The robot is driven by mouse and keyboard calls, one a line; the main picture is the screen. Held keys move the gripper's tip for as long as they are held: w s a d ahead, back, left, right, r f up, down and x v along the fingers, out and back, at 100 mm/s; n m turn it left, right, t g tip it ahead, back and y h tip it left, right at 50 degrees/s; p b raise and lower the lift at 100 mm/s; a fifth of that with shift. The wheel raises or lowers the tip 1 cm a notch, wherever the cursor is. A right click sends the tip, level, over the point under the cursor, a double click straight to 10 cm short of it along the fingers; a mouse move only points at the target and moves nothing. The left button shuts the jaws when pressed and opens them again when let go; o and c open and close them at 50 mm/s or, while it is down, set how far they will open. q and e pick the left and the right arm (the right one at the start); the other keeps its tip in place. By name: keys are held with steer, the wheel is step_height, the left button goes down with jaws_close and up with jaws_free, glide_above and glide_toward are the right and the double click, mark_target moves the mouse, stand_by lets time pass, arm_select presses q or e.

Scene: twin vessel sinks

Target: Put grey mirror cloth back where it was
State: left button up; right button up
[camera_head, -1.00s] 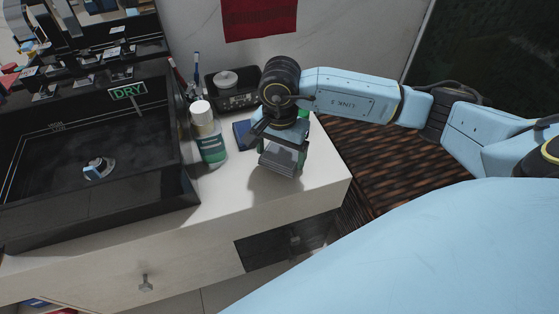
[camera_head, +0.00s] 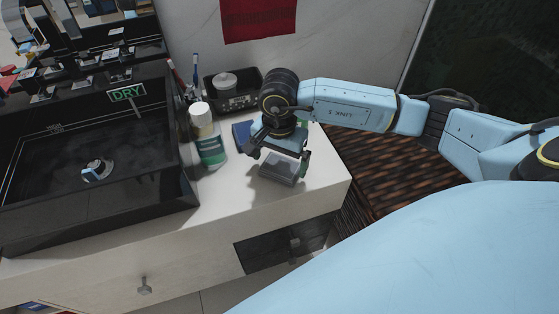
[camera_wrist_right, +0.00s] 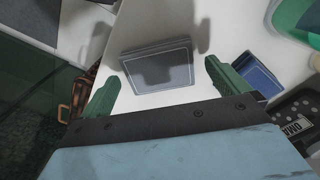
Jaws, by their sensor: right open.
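The grey mirror cloth (camera_head: 279,172) lies as a folded block on the white counter, near its right front edge. It also shows in the right wrist view (camera_wrist_right: 158,68), flat and apart from both fingers. My right gripper (camera_head: 281,158) is open just above the cloth, with a finger to either side and nothing between them. In the right wrist view its green fingers (camera_wrist_right: 161,76) are spread wide. My left gripper is not in view.
A blue folded cloth (camera_head: 241,134) lies behind the grey one. A bottle with a white cap (camera_head: 210,147) stands to the left, beside the black sink (camera_head: 120,205). A black basket (camera_head: 230,101) stands at the back. The counter (camera_head: 230,190) is bare in front.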

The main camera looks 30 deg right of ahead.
mark_target(279, 167)
step_height(279, 167, up, 4)
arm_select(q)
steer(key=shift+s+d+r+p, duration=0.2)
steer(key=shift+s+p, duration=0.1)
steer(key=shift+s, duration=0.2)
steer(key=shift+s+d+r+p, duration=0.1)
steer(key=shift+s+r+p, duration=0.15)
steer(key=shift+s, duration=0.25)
arm_select(e)
step_height(279, 167, up, 7)
steer(key=shift+f, duration=0.15)
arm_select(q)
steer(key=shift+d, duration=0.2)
